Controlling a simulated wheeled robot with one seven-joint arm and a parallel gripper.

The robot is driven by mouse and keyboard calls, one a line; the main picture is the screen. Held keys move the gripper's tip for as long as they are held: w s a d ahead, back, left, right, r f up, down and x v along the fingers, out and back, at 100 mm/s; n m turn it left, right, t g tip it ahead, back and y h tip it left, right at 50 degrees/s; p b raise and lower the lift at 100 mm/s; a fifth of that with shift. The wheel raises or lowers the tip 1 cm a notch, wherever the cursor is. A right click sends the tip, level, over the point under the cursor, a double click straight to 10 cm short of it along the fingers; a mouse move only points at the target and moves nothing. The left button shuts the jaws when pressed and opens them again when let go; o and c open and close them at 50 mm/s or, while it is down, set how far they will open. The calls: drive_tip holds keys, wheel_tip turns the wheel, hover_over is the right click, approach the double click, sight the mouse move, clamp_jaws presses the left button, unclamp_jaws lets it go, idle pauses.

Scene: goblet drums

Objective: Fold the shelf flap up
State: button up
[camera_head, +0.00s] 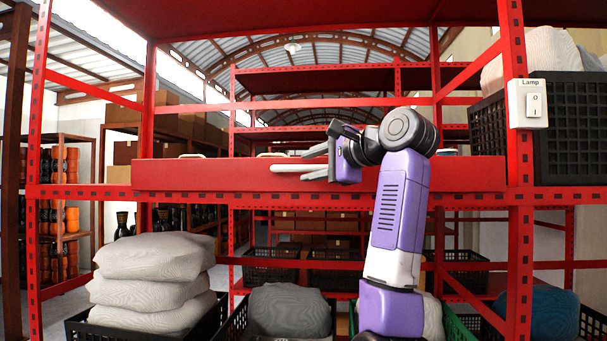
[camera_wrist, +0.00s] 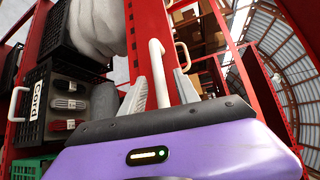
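The shelf flap (camera_head: 220,174) is a long red panel across the front of the middle shelf. I cannot tell its exact tilt. A white bar handle (camera_head: 283,168) is fixed to it near its middle. My gripper (camera_head: 312,163) is at the handle's right end, with one finger above the bar and one below. In the wrist view, the handle (camera_wrist: 159,72) runs between the two grey fingers of my gripper (camera_wrist: 161,90), with gaps on both sides. The gripper is open around the handle. The red flap (camera_wrist: 148,22) also shows behind it.
A red rack upright (camera_head: 518,150) carries a white switch box labelled Lamp (camera_head: 528,103). A black crate (camera_head: 570,125) stands on the shelf at right. Grey sacks (camera_head: 152,285) are stacked at lower left. Crates stand below the flap.

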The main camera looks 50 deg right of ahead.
drive_tip(key=shift+b+v, duration=0.6)
drive_tip(key=shift+v, duration=1.65)
